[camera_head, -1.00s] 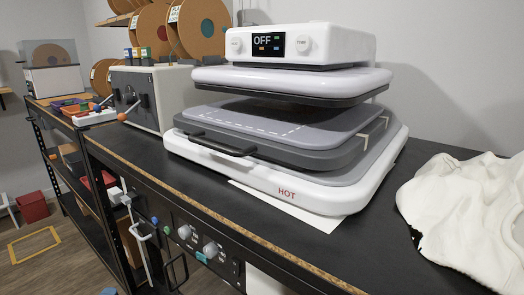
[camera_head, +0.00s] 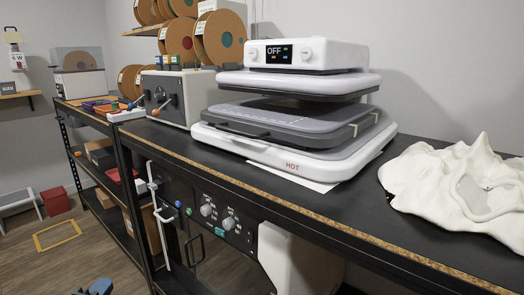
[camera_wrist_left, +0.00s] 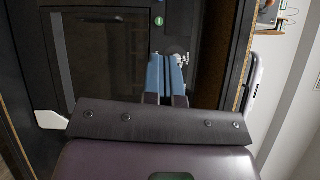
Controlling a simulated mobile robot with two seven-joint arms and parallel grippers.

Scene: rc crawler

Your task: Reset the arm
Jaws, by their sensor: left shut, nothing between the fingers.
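My left gripper (camera_head: 98,287) shows only as a blue tip at the bottom left edge of the head view, low over the floor and well away from the bench top. In the left wrist view its two blue fingers (camera_wrist_left: 166,75) lie side by side, shut with nothing between them. They point toward a dark panel (camera_wrist_left: 105,55) with a green round button (camera_wrist_left: 159,21). I cannot tell whether they touch it. My right gripper is in neither view.
A heat press (camera_head: 290,110) stands open on the black bench (camera_head: 350,205), its display reading OFF. A white crumpled cloth (camera_head: 455,180) lies at the right. A grey box with levers (camera_head: 175,95) stands left of the press. Below the bench front is a control panel (camera_head: 215,215).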

